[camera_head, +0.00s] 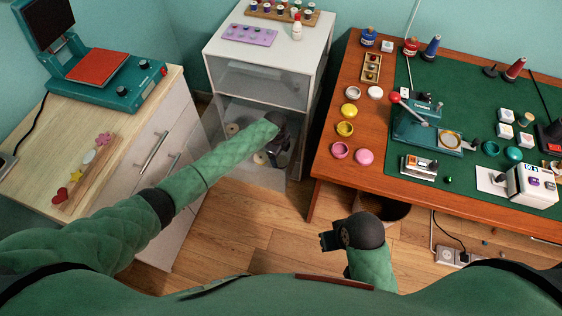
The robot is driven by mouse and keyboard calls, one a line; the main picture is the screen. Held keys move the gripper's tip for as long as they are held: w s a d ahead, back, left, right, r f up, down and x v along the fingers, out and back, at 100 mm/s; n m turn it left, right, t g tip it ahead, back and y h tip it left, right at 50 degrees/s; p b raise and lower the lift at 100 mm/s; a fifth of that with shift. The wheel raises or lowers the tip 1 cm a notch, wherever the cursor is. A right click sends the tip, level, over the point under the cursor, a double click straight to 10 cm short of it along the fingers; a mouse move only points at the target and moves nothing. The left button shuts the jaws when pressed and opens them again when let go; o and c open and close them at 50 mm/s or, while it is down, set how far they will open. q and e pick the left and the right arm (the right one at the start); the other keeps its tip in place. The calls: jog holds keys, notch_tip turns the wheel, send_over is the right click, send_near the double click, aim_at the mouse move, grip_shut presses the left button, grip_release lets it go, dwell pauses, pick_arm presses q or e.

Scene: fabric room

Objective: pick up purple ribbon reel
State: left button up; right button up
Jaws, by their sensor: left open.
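I cannot make out a purple ribbon reel. Pale round reels (232,129) show in the lower compartment of the white cabinet (283,48), partly hidden by my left arm. My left gripper (273,158) is at the front of that compartment, pointing down, with its jaws open. Its fingertips are small and dark, and I see nothing clearly between them. My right gripper (326,241) is low in front of my body, left of the wooden desk, over the floor. Its jaw gap cannot be made out.
A heat press (108,76) is on the left counter. The desk (352,120) with a green mat and tools stands right. Wooden floor (225,232) is open between them.

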aim_at(281, 159)
pick_arm(q)
jog(key=shift+s+f, duration=0.15)
jog(key=shift+f, duration=1.55)
jog(key=c, duration=1.1)
jog(key=shift+o, duration=0.2)
jog(key=shift+r, duration=0.15)
